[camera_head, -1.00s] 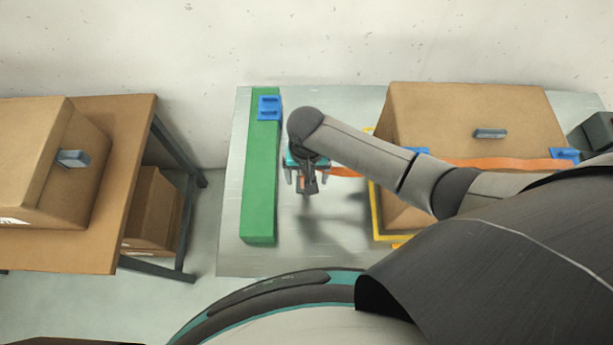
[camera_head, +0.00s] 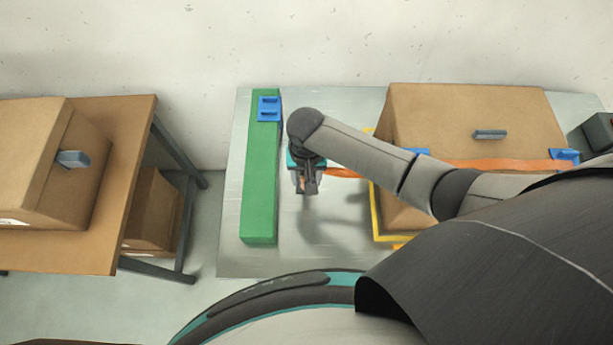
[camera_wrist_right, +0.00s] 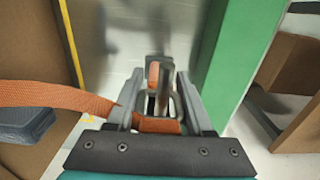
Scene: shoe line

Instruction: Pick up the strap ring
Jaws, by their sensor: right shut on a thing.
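My right gripper (camera_head: 308,188) hangs over the metal table between the green bar and the large carton, and its fingers are close together. In the right wrist view, the gripper (camera_wrist_right: 158,92) is shut on the grey strap ring (camera_wrist_right: 173,100). The orange strap (camera_wrist_right: 60,96) runs from the ring off to the left of that view. In the head view, the strap (camera_head: 345,172) leads from the gripper toward the carton; the ring itself is too small there to make out. My left gripper is not in view.
The large carton (camera_head: 470,125) stands in a yellow frame (camera_head: 376,215), with blue brackets (camera_head: 564,155) beside the strap. A long green bar (camera_head: 259,190) with a blue bracket (camera_head: 269,109) lies left of the gripper. A brown table (camera_head: 125,170) with a carton stands further left.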

